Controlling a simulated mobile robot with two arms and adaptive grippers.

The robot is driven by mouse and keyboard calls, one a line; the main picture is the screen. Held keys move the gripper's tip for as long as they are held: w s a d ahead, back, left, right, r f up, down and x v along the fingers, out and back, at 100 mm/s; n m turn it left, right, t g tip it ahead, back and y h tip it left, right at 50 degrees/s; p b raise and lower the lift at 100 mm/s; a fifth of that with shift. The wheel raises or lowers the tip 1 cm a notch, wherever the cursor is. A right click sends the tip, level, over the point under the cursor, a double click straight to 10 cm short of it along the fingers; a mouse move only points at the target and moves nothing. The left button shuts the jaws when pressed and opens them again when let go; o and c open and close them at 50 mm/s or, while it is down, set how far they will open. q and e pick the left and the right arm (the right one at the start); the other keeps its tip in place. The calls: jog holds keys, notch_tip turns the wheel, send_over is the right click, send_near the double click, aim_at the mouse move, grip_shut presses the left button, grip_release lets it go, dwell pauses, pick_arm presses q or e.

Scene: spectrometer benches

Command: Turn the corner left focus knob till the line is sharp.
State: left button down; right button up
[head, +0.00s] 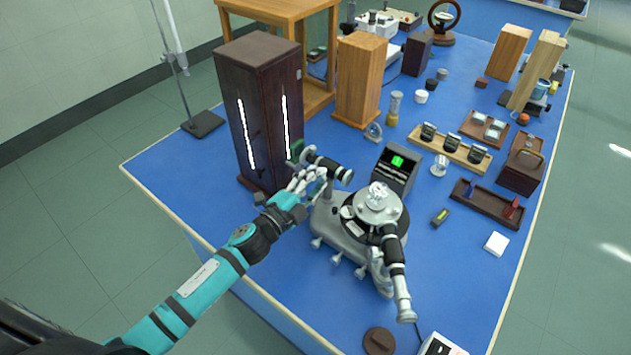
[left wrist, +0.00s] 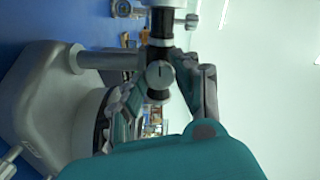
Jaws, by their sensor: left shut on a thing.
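The spectrometer (head: 345,240) stands on the blue bench, with a grey base, a round table on top and two dark tubes. The collimator tube (head: 328,166) points toward the dark wooden lamp cabinet; the telescope tube (head: 394,262) points toward the front. My left gripper (head: 309,180) is at the collimator's side. In the left wrist view, a round grey knob (left wrist: 160,75) with a dark mark sits on the tube, and my left gripper (left wrist: 168,92) is shut on it. In the head view my fingers hide the knob. A small dark display (head: 398,168) shows a green patch.
The tall dark cabinet (head: 262,110) with two bright slits stands close behind my left gripper. A wooden block (head: 358,80), a rack of dark holders (head: 450,148) and a brown tray (head: 487,203) stand farther off. A brown disc (head: 379,341) lies near the front edge.

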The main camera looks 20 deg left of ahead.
pick_arm(q)
jog(key=shift+m, duration=0.3)
jog(key=c, duration=1)
grip_release()
jog(key=v, duration=1.2)
